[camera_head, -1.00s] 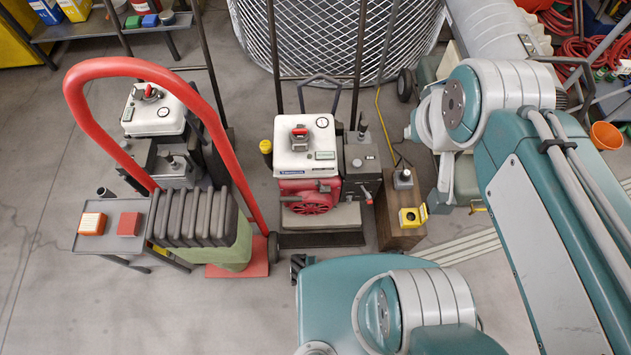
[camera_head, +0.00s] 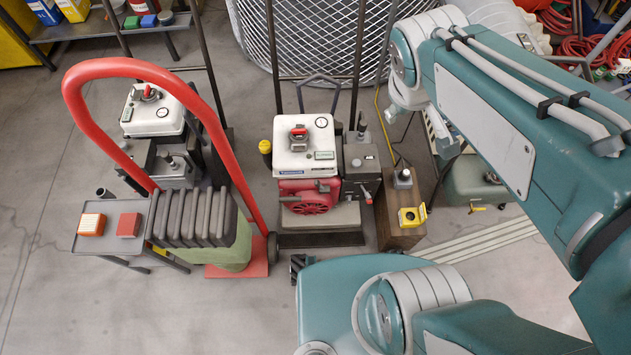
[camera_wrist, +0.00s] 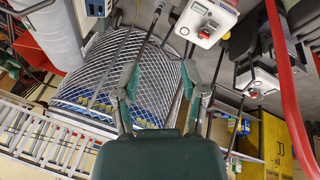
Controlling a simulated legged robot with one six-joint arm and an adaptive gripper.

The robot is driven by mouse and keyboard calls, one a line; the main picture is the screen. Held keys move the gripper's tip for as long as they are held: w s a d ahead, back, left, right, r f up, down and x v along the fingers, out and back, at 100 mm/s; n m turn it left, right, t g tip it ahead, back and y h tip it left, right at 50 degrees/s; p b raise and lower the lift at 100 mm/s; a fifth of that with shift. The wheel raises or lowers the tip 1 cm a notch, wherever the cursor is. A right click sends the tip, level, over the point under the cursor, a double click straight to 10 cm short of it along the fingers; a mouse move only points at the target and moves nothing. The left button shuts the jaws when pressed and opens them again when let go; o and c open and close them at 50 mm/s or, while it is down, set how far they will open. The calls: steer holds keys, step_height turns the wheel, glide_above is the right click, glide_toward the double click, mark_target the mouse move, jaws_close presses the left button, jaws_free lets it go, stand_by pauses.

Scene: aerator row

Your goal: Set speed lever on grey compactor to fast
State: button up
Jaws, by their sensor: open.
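The grey compactor (camera_head: 155,112) stands at the left in the head view, with a white top, a red switch (camera_head: 148,93) and a round gauge. A dark stubby lever (camera_head: 171,163) rises from the grey box in front of it; I cannot tell whether it is the speed lever or its setting. The red handle of a hand truck partly covers the machine. Its white top also shows small at the right in the wrist view (camera_wrist: 258,80). My gripper (camera_wrist: 159,78) is open and empty there, pointing towards the mesh cylinder, well apart from the compactor.
A similar compactor with a red engine (camera_head: 309,195) stands in the middle. A small side table (camera_head: 108,207) stands left, a mesh cylinder (camera_head: 328,45) behind. The left front floor is clear.

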steer(key=w+a+f+n+h, duration=0.2)
steer(key=w+a+f+n, duration=0.1)
steer(key=w+f+n, duration=0.55)
steer(key=n+h, duration=0.2)
steer(key=n, duration=1.4)
glide_above(315, 182)
step_height(315, 182, down, 26)
steer(key=r, duration=0.1)
steer(key=s+a+f+n, duration=0.2)
steer(key=f+n, duration=0.2)
steer(key=f, duration=0.3)
steer(key=s+a+f+n, duration=0.2)
steer(key=f+n, duration=0.2)
steer(key=f, duration=0.4)
steer(key=shift+m+t+y, duration=0.25)
steer(key=shift+t+y, duration=0.05)
steer(key=shift+y, duration=0.1)
steer(key=x, duration=1)
steer(key=shift+w+f, duration=0.15)
steer(key=shift+f, duration=0.1)
jaws_close()
